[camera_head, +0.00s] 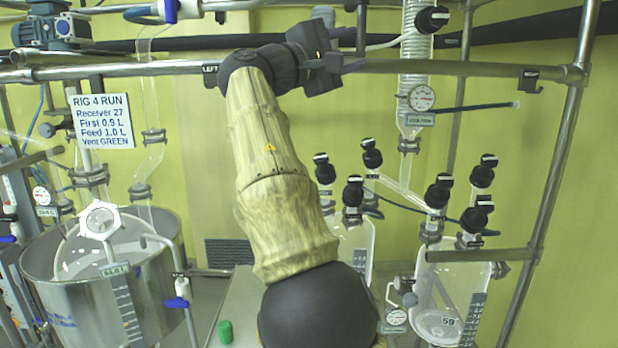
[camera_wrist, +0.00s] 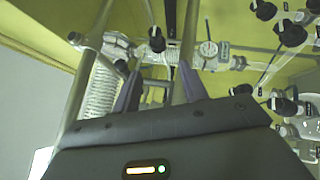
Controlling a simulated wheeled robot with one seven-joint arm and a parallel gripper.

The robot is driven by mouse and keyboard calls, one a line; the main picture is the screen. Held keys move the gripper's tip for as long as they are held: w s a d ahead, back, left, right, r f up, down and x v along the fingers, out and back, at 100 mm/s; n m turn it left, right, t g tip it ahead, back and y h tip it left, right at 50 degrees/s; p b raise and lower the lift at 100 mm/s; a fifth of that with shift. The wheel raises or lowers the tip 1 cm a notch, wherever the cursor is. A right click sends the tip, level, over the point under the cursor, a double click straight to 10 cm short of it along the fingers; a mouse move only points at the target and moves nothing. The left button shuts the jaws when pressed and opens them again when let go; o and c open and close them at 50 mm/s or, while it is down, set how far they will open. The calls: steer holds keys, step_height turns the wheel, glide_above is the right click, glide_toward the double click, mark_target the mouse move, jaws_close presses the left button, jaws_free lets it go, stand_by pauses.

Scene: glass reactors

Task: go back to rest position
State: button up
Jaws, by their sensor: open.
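My gripper (camera_head: 352,60) is at the top middle of the head view, at the end of my raised arm. It is close to the upper horizontal steel rail (camera_head: 450,68) in the picture; I cannot tell whether it touches. In the wrist view its two fingers (camera_wrist: 160,88) stand apart with nothing held between them. A steel pipe (camera_wrist: 188,60) shows behind the fingers there. My forearm hides part of the middle of the rig.
A steel vessel (camera_head: 60,275) stands at left below a sign (camera_head: 103,120) reading "RIG 4 RUN". Glass receivers (camera_head: 455,290) with black-knobbed valves stand at right. A gauge (camera_head: 421,98) hangs on the glass column. A green cap (camera_head: 225,331) is at bottom left of centre.

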steer(key=w+d+f+g+y, duration=0.1)
steer(key=w+d+f+y, duration=0.2)
steer(key=w+d+f, duration=0.4)
steer(key=s+d+f+m+g+y, duration=0.1)
steer(key=d+f+g+y, duration=0.15)
steer(key=f, duration=1.05)
steer(key=s+d+f+g+y, duration=0.15)
steer(key=d+f+y, duration=0.25)
steer(key=f, duration=0.8)
steer(key=s+a+f+m+g+y, duration=0.2)
steer(key=s+f+m+y, duration=0.1)
steer(key=s+f, duration=1.1)
steer(key=s+a+f+m+g+y, duration=0.3)
steer(key=s+f+m, duration=0.3)
steer(key=s+f, duration=0.8)
steer(key=shift+s, duration=0.55)
